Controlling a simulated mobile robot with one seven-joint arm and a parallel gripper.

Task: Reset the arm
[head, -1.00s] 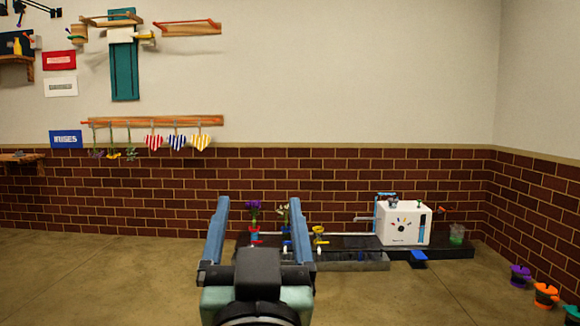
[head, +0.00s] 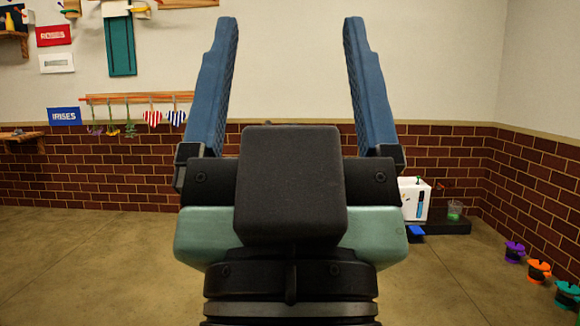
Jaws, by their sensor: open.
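My gripper (head: 290,85) is large in the middle of the head view, close to the camera. Its two blue fingers stand upright and wide apart, with nothing between them but the wall behind. The gripper is open and empty. My gripper and wrist hide most of the low dark platform by the far wall, including the flowers on it.
A white machine (head: 413,200) and a cup with green contents (head: 455,209) show at the platform's right end. Purple (head: 514,250), orange (head: 538,269) and teal pots (head: 567,295) stand along the right wall. A rack (head: 140,98) hangs at left. The floor at left is clear.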

